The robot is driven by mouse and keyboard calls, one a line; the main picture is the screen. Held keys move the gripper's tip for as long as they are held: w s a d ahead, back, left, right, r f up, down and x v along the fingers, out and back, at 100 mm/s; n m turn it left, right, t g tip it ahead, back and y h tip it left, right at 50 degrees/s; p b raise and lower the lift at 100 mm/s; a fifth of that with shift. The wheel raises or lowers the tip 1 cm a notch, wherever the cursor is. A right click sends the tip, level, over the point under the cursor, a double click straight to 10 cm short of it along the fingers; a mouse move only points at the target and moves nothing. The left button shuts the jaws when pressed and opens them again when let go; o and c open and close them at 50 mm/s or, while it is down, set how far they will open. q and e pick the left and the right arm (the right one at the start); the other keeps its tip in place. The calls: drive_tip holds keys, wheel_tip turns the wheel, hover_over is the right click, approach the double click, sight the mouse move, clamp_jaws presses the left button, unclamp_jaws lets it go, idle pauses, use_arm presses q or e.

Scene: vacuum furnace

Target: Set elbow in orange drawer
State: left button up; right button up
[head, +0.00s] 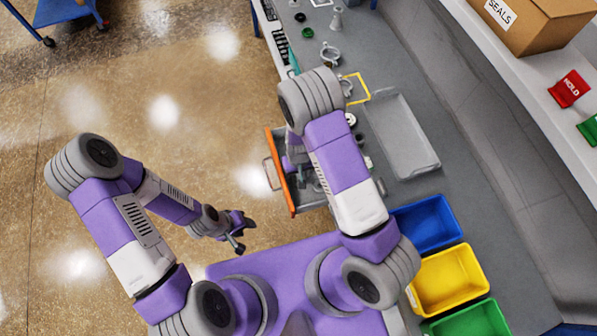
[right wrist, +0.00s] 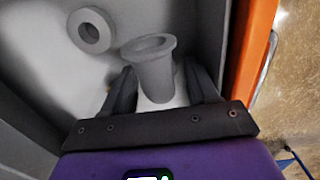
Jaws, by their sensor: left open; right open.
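The orange drawer (head: 280,172) is pulled out from the bench; its orange front (right wrist: 247,60) shows at the right of the right wrist view. My right gripper (right wrist: 158,85) is inside the drawer, fingers open. A grey flanged tube fitting (right wrist: 152,62) stands between its fingers, flange up; I cannot tell whether it is the elbow. A grey ring-shaped piece (right wrist: 90,31) lies beyond it on the drawer floor. In the head view my right arm hides this gripper and much of the drawer. My left gripper (head: 238,240) is open and empty over the floor, left of the drawer.
Blue (head: 426,224), yellow (head: 447,278) and green (head: 470,322) bins stand right of my right arm. A grey tray (head: 402,135) and a yellow outlined square (head: 357,88) are on the bench, with small fittings at its far end. A cardboard box (head: 530,22) sits on the shelf.

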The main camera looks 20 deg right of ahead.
wheel_tip(320, 180, up, 12)
drive_tip(key=p, duration=0.2)
drive_tip(key=shift+r, duration=0.15)
idle(0.5)
